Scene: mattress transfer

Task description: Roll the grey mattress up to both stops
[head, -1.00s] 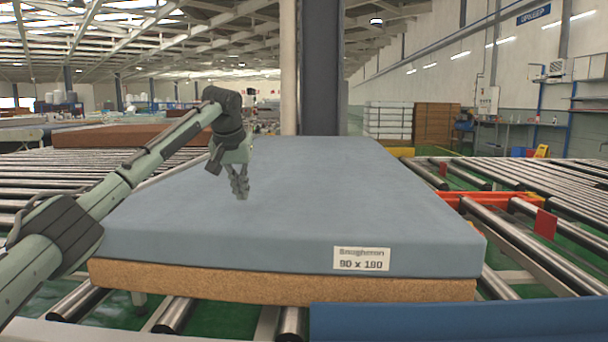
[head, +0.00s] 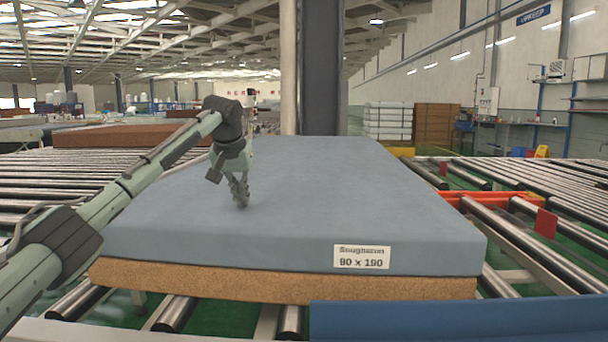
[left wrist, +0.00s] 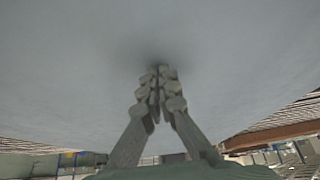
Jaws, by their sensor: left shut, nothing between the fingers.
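The grey mattress (head: 330,200) lies flat on a brown cork-like layer (head: 280,283) over the rollers. It has a white label on its front face. My left gripper (head: 241,204) is shut and empty, pointing down at the mattress top, left of its middle. In the left wrist view the closed fingertips (left wrist: 157,72) meet a dark shadow on the grey surface (left wrist: 70,70); they look to be at or very near it. Red plates (head: 545,223) and (head: 443,169) stand right of the mattress; I cannot tell whether they are the stops. My right gripper is out of view.
A blue block (head: 460,320) lies across the near right front. An orange-red bar (head: 500,200) sits among the rollers at the right. A dark column (head: 320,70) rises behind the mattress. More rollers (head: 50,190) extend to the left.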

